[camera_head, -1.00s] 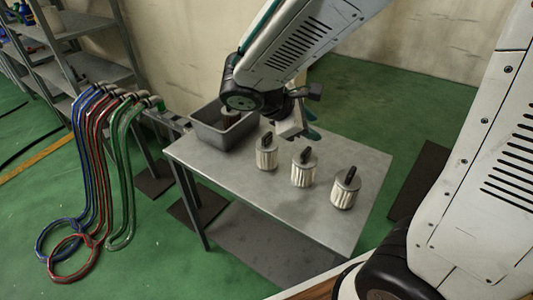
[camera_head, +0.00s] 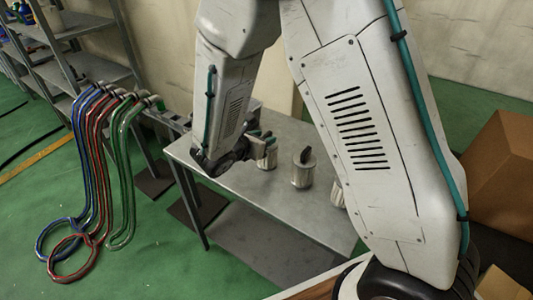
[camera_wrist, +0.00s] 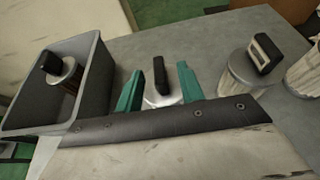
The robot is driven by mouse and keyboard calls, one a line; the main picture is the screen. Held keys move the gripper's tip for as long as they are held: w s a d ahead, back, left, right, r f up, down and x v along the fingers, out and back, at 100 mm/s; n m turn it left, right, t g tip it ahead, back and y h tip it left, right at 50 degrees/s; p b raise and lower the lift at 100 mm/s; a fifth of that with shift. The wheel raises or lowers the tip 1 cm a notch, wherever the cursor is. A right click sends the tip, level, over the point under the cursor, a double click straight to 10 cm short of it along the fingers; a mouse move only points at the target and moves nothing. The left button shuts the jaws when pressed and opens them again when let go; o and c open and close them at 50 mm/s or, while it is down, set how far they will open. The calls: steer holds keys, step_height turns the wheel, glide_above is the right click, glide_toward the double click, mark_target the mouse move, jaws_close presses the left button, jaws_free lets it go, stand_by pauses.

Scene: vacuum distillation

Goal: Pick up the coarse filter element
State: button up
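Several pale cylindrical filter elements with black handles are here; I cannot tell by look which is the coarse one. The leftmost one on the table (camera_head: 267,159) is beside my gripper (camera_head: 262,138). In the wrist view my gripper (camera_wrist: 159,70) has its two teal fingers apart, on either side of this element's black handle (camera_wrist: 160,76). A gap shows on both sides of the handle. The middle element (camera_head: 303,174) stands upright to the right and also shows in the wrist view (camera_wrist: 240,84). The rightmost one (camera_head: 338,195) is mostly hidden behind my arm.
A grey bin (camera_wrist: 97,85) on the table, left of my gripper, holds another, darker element (camera_wrist: 68,78). The metal table (camera_head: 235,193) has bare surface at its front. Coloured hoses (camera_head: 98,165) hang at left. A cardboard box (camera_head: 505,165) stands at right.

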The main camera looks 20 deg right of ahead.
steer(key=x, duration=0.2)
steer(key=shift+w+d, duration=0.15)
steer(key=shift+d, duration=0.1)
jaws_close()
